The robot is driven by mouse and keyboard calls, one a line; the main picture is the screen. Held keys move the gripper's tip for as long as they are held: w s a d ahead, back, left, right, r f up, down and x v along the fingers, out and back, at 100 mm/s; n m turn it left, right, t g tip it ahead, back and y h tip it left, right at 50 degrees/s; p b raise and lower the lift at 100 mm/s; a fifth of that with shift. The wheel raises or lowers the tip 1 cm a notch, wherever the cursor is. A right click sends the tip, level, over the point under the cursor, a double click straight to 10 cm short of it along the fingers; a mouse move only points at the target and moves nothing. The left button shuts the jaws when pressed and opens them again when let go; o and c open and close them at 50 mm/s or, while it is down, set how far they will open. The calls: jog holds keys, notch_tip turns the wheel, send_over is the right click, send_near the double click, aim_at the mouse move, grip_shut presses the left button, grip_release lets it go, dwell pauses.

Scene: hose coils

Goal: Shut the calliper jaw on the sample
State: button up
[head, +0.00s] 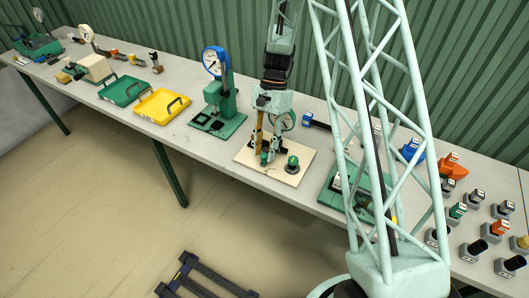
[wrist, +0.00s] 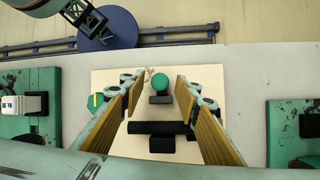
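My gripper (head: 267,152) points down over a beige board (head: 250,160) on the bench. In the wrist view my gripper (wrist: 158,88) is open, with its two yellowish finger pads apart. A green round piece (wrist: 160,83) and a black block (wrist: 160,99) show between the pads, with a gap on each side. A black bar (wrist: 152,128) lies across the board nearer the camera. These look like the calliper parts and sample, but I cannot tell which is which. Contact with the pads is not visible. A green knob (head: 292,163) stands on the board, right of my gripper.
A green press with a dial (head: 213,62) stands left of the board. A yellow tray (head: 161,106) and green tray (head: 122,91) lie farther left. A green-based fixture (head: 343,200) is to the right, partly hidden by my lattice column. Several small coloured pieces stand at far right.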

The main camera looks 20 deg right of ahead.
jog(key=shift+s+f, duration=0.15)
jog(key=shift+f, duration=0.2)
jog(key=shift+c, duration=0.7)
grip_shut()
jog(key=shift+w+d, duration=1.05)
jog(key=shift+o, duration=0.7)
grip_release()
jog(key=shift+r, duration=0.1)
